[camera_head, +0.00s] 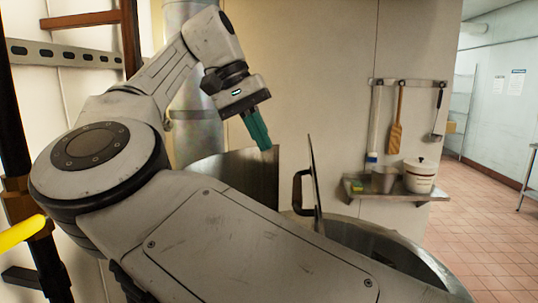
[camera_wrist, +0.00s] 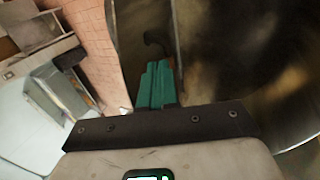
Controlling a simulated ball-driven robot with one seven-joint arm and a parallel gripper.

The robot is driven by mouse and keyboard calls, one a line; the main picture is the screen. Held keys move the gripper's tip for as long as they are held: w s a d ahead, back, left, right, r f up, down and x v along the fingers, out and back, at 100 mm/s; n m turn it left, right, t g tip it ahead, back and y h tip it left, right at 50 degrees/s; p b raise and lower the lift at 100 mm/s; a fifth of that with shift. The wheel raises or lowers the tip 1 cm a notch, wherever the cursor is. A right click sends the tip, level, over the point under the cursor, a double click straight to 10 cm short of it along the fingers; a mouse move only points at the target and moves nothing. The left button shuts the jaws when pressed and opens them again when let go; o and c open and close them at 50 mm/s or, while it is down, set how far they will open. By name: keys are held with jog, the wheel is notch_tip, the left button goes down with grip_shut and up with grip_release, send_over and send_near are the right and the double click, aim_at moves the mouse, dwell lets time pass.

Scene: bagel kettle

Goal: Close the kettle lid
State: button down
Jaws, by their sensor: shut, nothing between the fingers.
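The kettle (camera_head: 415,262) is a wide steel vessel at the lower right, partly hidden behind my arm. Its lid (camera_head: 315,180) stands open, nearly upright and seen almost edge-on. A dark loop handle (camera_head: 299,188) sticks out from the lid's left face. My gripper (camera_head: 266,146) has teal fingers pressed together and empty. It points down, above and left of the lid, apart from it in the head view. In the wrist view the fingers (camera_wrist: 156,68) point toward a dark curved piece (camera_wrist: 155,40), which looks like the handle; the gap to it cannot be told.
A curved steel panel (camera_head: 252,172) stands left of the lid, behind my arm. A wall shelf (camera_head: 400,194) holds a white pot (camera_head: 419,177) and a metal container (camera_head: 384,180), with utensils (camera_head: 396,125) hanging above. Open tiled floor (camera_head: 480,225) lies to the right.

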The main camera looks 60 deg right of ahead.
jog(key=s+d+f, duration=0.3)
jog(key=s+f, duration=0.4)
jog(key=shift+s+f+b, duration=0.25)
jog(key=shift+f+b, duration=0.05)
jog(key=shift+b, duration=0.05)
jog(key=shift+s+d, duration=0.1)
